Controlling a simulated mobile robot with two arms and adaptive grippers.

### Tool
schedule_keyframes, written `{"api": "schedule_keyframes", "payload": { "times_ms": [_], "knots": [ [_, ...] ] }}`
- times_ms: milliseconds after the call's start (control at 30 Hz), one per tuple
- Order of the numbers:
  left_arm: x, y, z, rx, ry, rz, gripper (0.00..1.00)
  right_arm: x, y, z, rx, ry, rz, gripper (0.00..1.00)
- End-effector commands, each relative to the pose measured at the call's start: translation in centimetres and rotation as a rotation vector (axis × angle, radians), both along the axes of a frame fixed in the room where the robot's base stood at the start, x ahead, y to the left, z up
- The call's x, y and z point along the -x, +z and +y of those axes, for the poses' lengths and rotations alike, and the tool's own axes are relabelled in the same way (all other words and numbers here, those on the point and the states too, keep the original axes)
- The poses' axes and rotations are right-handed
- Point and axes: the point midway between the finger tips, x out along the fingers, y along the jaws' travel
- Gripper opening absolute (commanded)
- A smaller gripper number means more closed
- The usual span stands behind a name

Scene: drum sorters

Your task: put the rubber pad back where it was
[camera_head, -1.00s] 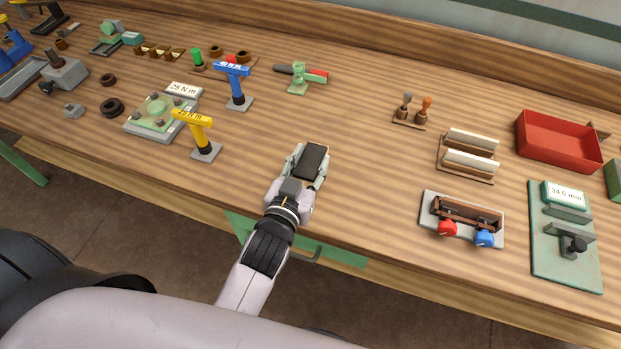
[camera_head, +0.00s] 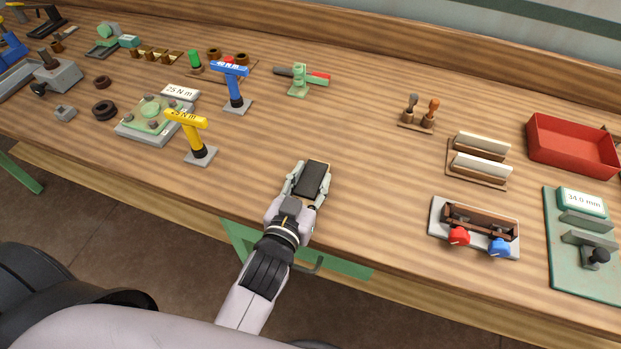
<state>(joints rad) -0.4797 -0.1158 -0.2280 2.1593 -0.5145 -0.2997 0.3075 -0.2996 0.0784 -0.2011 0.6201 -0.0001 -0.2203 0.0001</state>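The rubber pad (camera_head: 314,178), a dark flat rectangular block, sits between the fingers of my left gripper (camera_head: 308,186), near the front middle of the bench. The fingers close along its two sides, so the gripper is shut on it. I cannot tell whether the pad touches the bench top or is held slightly above it. The pad's near end is partly hidden by the gripper. My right gripper is not in view.
The wooden bench (camera_head: 360,130) is clear around the pad. To the left stand yellow (camera_head: 190,130) and blue (camera_head: 232,85) torque tools. To the right are a grey-based fixture (camera_head: 435,222) with red and blue knobs, a rack (camera_head: 478,160), stamps (camera_head: 418,112) and a red bin (camera_head: 572,148).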

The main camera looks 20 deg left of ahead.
Motion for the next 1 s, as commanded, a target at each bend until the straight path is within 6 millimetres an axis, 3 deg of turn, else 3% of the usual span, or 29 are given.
{"api": "schedule_keyframes", "payload": {
  "times_ms": [300,667,1000],
  "knots": [
    [0.0,0.0,0.0,0.000,0.000,0.001,0.58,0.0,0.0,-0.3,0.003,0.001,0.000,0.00],
    [0.1,0.4,0.0,0.000,0.000,0.001,0.58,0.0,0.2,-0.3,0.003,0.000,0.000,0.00],
    [5.2,0.8,0.2,0.001,0.001,0.005,0.58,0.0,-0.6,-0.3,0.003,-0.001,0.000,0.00]
  ]
}}
